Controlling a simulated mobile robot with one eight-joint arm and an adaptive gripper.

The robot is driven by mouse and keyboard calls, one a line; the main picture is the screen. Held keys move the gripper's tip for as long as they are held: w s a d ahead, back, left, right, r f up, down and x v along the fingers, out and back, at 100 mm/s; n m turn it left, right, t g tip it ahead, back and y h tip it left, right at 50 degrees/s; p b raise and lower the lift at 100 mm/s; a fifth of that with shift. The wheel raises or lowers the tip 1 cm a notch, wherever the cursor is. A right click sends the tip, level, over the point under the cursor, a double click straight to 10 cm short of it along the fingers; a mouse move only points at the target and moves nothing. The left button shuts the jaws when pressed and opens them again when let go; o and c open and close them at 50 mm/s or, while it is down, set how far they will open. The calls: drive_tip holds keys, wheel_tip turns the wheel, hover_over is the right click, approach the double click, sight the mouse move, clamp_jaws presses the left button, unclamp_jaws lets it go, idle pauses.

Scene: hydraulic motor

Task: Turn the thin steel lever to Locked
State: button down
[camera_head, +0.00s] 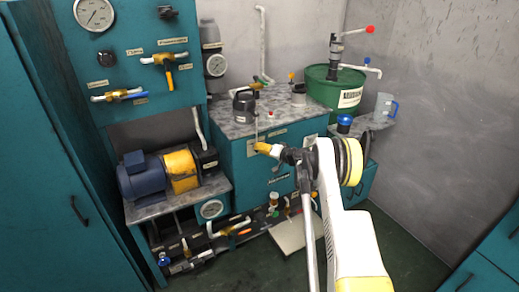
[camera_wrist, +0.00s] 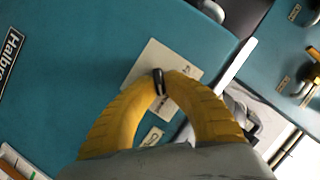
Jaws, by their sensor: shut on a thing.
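The thin steel lever (camera_wrist: 158,80) shows in the wrist view as a small dark, narrow piece between my fingertips, in front of a cream label plate (camera_wrist: 165,62). My gripper (camera_wrist: 161,84) has both yellow fingers closed on it. Most of the lever is hidden by the fingers. In the head view my gripper (camera_head: 259,147) is at the front of the teal cabinet (camera_head: 235,151), just below its speckled top. A thin upright rod (camera_head: 256,127) shows just above the fingertips. The label lettering near the lever is too small to read, so its set position cannot be told.
A dark can (camera_head: 244,104) stands on the cabinet top (camera_head: 228,121), with a green drum (camera_head: 333,90) behind right. A blue and yellow motor (camera_head: 160,174) is at left. Pipes and valves (camera_head: 228,229) crowd the low left. Open floor (camera_head: 410,255) lies at right.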

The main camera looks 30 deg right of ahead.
drive_tip(key=shift+a, duration=0.2)
drive_tip(key=c, duration=1.5)
unclamp_jaws()
drive_tip(key=shift+w+a, duration=0.1)
drive_tip(key=shift+f, duration=0.15)
drive_tip(key=v, duration=1.2)
